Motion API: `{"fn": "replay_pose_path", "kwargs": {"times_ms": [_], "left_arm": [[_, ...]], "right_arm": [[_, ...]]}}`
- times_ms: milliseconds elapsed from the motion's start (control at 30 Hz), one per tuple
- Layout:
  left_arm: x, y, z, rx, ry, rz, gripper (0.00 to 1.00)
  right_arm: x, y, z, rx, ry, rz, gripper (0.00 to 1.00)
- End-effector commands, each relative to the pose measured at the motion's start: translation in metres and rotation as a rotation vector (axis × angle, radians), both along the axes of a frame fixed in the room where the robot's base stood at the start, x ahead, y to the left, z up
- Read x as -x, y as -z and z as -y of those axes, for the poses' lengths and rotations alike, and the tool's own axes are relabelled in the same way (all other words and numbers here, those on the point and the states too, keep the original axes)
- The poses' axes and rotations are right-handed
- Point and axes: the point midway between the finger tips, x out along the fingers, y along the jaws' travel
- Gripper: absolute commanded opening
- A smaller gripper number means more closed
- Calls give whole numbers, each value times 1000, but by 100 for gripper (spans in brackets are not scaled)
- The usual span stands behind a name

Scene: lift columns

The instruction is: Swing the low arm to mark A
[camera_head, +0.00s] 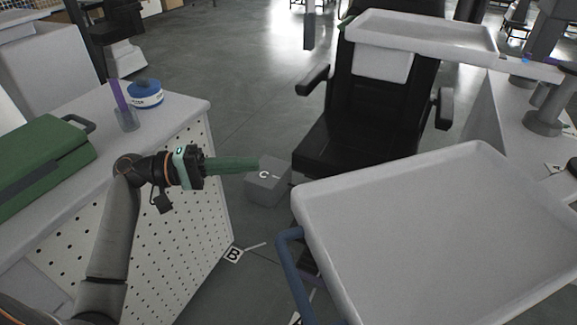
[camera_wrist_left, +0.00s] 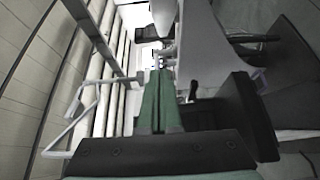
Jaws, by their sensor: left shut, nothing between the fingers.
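The large white tray (camera_head: 440,240) at the lower right, with a blue handle (camera_head: 290,265) on its left edge, seems to be on the low arm; the arm's link is hidden beneath it. My left gripper (camera_head: 256,164) is shut and empty, pointing right, apart from the handle and up and left of it. Its green fingers also show in the left wrist view (camera_wrist_left: 158,100). Mark B (camera_head: 233,255) lies on the floor, and mark C (camera_head: 265,174) is on a grey block. I cannot read a mark A anywhere. My right gripper is out of view.
A smaller white tray (camera_head: 425,37) hangs higher, in front of a black chair (camera_head: 355,135). A perforated cabinet (camera_head: 185,200) stands at left, bearing a green case (camera_head: 40,160), a purple item in a cup (camera_head: 126,120) and a blue-white tin (camera_head: 145,95). Open floor lies behind.

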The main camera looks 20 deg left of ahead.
Motion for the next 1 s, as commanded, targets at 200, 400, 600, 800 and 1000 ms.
{"fn": "replay_pose_path", "kwargs": {"times_ms": [200,400,600,800,1000], "left_arm": [[-16,-2,31,2,3,2,0],[-38,-2,70,4,2,2,0],[-34,-1,97,1,0,0,0],[-20,0,109,-1,-1,0,0],[-17,0,112,-2,-2,0,0]], "right_arm": [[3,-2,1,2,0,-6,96],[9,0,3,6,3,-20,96],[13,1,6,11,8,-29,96],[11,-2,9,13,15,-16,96],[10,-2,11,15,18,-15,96]]}}
